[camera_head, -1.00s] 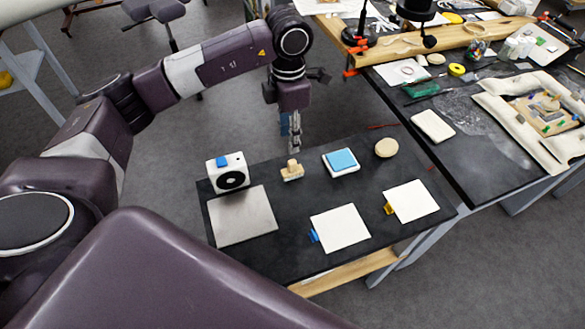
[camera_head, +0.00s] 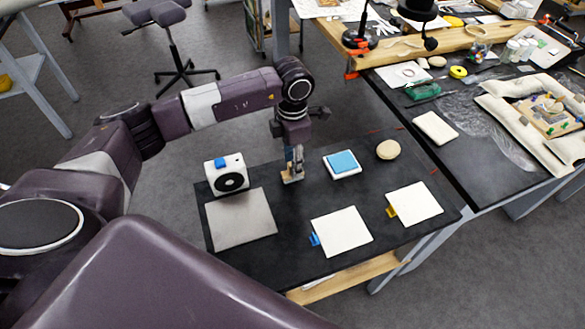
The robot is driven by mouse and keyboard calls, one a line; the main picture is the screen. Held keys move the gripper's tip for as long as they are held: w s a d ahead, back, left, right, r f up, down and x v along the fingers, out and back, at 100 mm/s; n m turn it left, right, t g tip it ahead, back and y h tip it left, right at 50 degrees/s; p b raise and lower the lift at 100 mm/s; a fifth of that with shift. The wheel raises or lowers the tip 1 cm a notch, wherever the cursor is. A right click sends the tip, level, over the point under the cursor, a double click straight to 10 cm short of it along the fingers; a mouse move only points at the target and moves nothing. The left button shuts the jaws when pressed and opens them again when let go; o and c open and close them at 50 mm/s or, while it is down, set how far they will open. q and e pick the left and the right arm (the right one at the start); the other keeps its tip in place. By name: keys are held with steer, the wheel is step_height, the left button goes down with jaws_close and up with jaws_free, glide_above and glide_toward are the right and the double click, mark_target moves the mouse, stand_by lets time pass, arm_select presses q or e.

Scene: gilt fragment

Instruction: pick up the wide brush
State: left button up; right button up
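A small pale wooden piece (camera_head: 292,178), which seems to be the wide brush, sits on the dark work surface (camera_head: 270,265) between a white box and a blue-topped pad. My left gripper (camera_head: 293,168) points straight down over it, with its fingertips at the piece's upper part. The gripper hides most of the upper part. The view is too small to tell whether the fingers are closed on it. My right gripper is not in view.
Around it are a white box with a round black opening (camera_head: 227,174), a blue-topped white pad (camera_head: 342,164), a round tan disc (camera_head: 388,149), a grey plate (camera_head: 240,218) and two white squares (camera_head: 341,232) (camera_head: 414,203). A cluttered bench (camera_head: 470,140) stands to the right.

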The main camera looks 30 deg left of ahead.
arm_select(q)
steer(key=shift+f, duration=0.8)
steer(key=shift+c, duration=0.7)
jaws_close()
steer(key=shift+r, duration=0.15)
